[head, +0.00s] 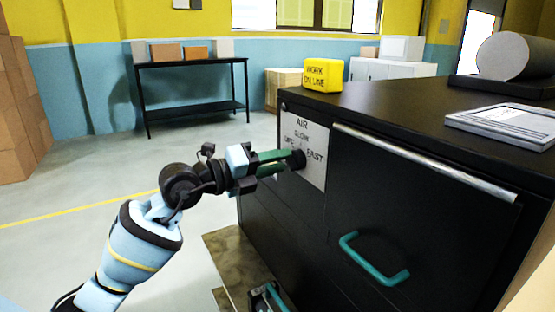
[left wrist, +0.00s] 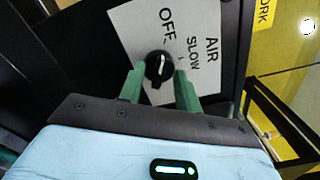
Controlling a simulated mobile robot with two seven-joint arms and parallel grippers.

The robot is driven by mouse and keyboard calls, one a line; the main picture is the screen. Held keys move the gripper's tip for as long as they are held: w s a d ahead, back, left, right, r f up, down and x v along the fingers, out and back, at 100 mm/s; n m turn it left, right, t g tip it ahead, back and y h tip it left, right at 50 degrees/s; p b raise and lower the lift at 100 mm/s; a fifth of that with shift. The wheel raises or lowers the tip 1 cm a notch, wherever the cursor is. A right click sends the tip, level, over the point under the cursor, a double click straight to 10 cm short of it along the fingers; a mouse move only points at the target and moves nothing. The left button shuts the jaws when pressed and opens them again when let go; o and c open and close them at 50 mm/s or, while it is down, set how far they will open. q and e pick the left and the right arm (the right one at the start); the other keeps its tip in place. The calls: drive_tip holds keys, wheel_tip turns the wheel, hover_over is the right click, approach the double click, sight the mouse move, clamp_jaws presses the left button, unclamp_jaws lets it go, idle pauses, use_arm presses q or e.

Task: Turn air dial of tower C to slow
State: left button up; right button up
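The air dial (head: 297,158) is a round black knob on a white plate (head: 314,178) on the black cabinet's front. The plate reads AIR, with OFF at left, SLOW above and FAST at right. In the left wrist view the dial (left wrist: 158,68) sits between my green fingertips. Its white mark runs roughly along the line towards OFF; FAST is hidden there. My left gripper (head: 287,160) reaches in from the left, its fingers apart on either side of the dial (left wrist: 160,82). I cannot tell whether they touch it.
The cabinet has a teal handle (head: 373,272) and a metal rail (head: 425,160).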

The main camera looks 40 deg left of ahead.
use_arm(q)
drive_tip(key=shift+w+d, duration=0.2)
drive_tip(key=shift+w, duration=0.2)
clamp_jaws()
drive_tip(key=shift+m, duration=0.3)
drive_tip(key=m, duration=0.5)
drive_tip(key=m+b, duration=0.1)
drive_tip(key=m, duration=0.5)
drive_tip(key=shift+s+d+r, duration=0.1)
drive_tip(key=shift+d, duration=0.1)
drive_tip(key=shift+m, duration=0.3)
